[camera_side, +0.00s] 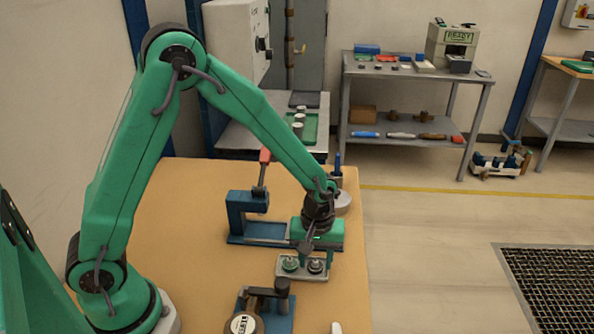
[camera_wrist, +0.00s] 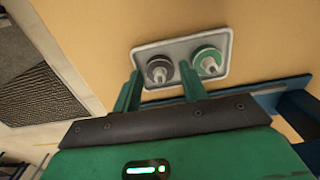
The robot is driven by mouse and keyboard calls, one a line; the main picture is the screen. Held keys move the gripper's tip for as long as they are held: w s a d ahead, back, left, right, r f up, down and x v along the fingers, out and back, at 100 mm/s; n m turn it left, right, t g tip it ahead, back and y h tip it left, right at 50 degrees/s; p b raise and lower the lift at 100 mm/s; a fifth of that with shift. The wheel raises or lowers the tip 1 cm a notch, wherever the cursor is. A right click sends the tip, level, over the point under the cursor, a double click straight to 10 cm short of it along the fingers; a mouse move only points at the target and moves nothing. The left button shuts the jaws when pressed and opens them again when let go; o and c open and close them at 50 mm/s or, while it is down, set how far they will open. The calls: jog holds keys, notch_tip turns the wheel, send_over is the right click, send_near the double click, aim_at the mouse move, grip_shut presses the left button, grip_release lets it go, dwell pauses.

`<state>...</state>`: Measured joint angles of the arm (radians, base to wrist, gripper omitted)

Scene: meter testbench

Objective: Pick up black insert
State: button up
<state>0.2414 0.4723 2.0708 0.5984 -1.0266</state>
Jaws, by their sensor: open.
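The black insert (camera_side: 315,266) stands in a small grey tray (camera_side: 283,275), to the right of a green insert (camera_side: 290,264) in the side view. In the wrist view the black insert (camera_wrist: 159,72) is on the left of the tray (camera_wrist: 180,45) and the green insert (camera_wrist: 208,61) is on the right. My gripper (camera_side: 312,250) is just above and behind the tray. In the wrist view its two green fingers (camera_wrist: 160,80) are apart, one on each side of the black insert in the picture. Nothing is between them in their grip; their height above it is unclear.
A blue fixture with a red-handled lever (camera_side: 262,215) stands behind and left of the tray. Another blue fixture with a round gauge (camera_side: 262,312) stands in front. The orange bench top right of the tray (camera_side: 350,290) is mostly clear.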

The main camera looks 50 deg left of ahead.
aim_at(316, 258)
dwell(0.3)
jog(key=c, duration=0.7)
jog(key=shift+r, duration=0.15)
jog(key=shift+c, duration=0.2)
jog(key=shift+r, duration=0.85)
notch_tip(316, 258, up, 2)
jog(key=shift+r, duration=0.15)
jog(key=s+d+r, duration=0.6)
jog(key=s+d, duration=0.2)
jog(key=shift+s+d+r, duration=0.15)
jog(key=shift+r, duration=0.25)
